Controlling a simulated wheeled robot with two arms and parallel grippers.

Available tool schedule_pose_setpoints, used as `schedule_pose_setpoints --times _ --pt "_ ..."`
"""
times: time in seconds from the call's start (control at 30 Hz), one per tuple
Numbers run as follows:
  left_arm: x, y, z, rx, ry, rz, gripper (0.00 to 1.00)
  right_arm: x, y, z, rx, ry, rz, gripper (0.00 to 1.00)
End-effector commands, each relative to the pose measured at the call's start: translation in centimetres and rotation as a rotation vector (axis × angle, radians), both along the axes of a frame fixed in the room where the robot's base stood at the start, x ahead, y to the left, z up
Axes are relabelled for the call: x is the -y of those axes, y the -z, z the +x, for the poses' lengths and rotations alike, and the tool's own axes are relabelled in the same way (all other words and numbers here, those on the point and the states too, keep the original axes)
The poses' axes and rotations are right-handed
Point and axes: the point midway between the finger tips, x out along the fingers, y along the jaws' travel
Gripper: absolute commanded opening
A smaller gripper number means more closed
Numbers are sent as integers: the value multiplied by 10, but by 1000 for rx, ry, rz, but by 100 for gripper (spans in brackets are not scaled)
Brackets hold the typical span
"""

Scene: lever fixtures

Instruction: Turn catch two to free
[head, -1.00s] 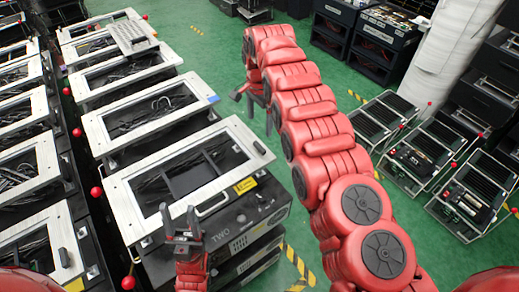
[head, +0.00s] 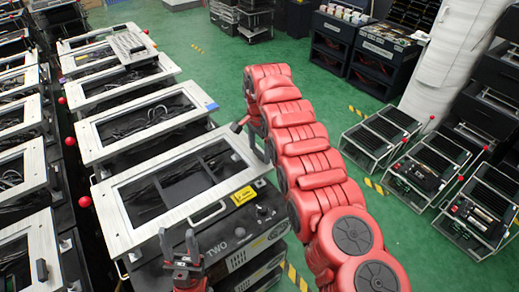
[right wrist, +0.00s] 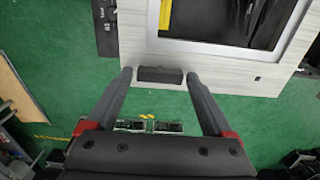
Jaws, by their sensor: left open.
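The unit marked TWO (head: 232,246) has a pale framed lid (head: 128,229) in the middle of the head view. A short black catch (right wrist: 160,74) lies flat on the pale frame's edge in the right wrist view. In the head view a dark piece at the lid's far right corner (head: 238,127) looks like this catch, partly beside my right arm. My right gripper (right wrist: 158,77) is open, with one finger on each side of the catch; contact cannot be told. My left gripper (head: 180,246) is open and empty before the unit's near side.
More framed units stand in rows behind and to the left, with red balls (head: 85,201) between the rows. Dark racks (head: 425,165) stand at the right. Green floor lies open between the rows.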

Motion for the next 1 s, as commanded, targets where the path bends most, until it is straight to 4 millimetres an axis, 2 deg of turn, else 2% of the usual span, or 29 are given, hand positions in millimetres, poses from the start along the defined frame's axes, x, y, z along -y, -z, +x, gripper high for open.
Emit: schedule_pose_setpoints --times 0.03,0.37,0.67,1.0 --pt "0 0 0 0 0 0 50 0 0 0 0 0 0 75" --pt "0 0 0 0 0 0 50 0 0 0 0 0 0 15" --pt "0 2 0 0 0 0 50 0 1 0 0 -34 0 14" --pt "0 10 0 0 0 0 50 0 1 1 1 -251 1 14"
